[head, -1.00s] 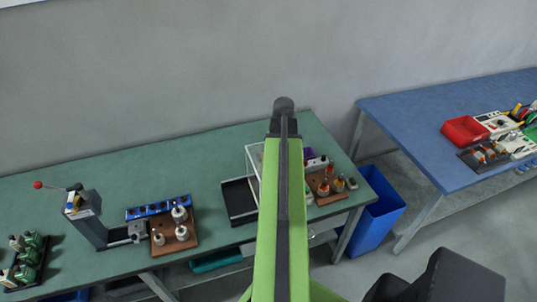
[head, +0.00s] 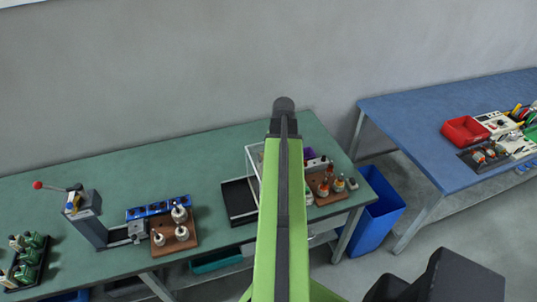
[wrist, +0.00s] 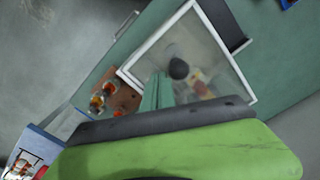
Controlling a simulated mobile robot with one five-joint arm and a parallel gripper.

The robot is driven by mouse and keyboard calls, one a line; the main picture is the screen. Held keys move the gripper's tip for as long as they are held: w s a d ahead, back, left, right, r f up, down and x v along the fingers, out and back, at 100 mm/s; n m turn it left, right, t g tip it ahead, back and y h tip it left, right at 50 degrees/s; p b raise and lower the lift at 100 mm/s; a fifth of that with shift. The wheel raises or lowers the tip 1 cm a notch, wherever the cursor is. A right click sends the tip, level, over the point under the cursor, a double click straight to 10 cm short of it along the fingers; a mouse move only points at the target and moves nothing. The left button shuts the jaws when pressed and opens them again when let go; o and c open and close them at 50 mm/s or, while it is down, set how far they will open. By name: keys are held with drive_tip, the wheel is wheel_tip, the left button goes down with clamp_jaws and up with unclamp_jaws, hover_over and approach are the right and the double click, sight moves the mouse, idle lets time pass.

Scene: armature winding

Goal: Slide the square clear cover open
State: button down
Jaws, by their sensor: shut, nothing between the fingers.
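The square clear cover (wrist: 219,49) has a white frame and fills the upper middle of the wrist view, with blurred objects showing through it. In the head view only the white left edge of the cover (head: 250,162) shows; my green arm hides most of it. A dark flat tray or base (head: 238,203) lies beside its left side, apparently uncovered. My gripper (head: 284,106) is the dark end of the arm, above the cover area in the picture. It is shut and empty. I cannot tell whether it touches the cover.
A brown board with orange-topped parts (head: 325,186) is right of the cover. A brown board with white spools (head: 172,233), a blue strip (head: 158,208) and a lever press (head: 88,218) stand to the left. A blue bin (head: 378,212) is off the table's right end. The rear green tabletop is clear.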

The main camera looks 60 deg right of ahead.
idle(0.3)
drive_tip(key=shift+w+a, duration=3.75)
drive_tip(key=shift+a, duration=1.35)
wheel_tip(320, 180, up, 8)
drive_tip(key=s+d+p, duration=0.1)
drive_tip(key=p, duration=0.6)
drive_tip(key=shift+d+f, duration=0.2)
drive_tip(key=shift+f, duration=0.05)
